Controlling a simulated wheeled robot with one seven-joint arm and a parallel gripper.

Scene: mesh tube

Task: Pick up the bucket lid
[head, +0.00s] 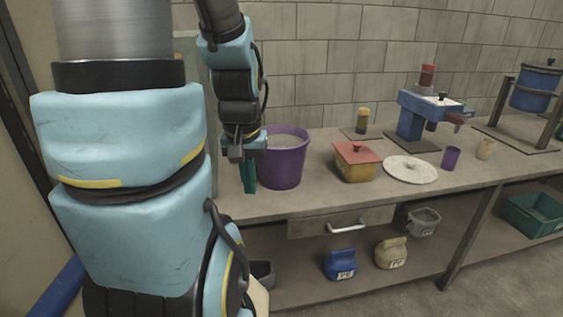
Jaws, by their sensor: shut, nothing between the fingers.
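The lid is well to the right of my gripper.
A yellow box with a red lid (357,155) stands between bucket and lid.

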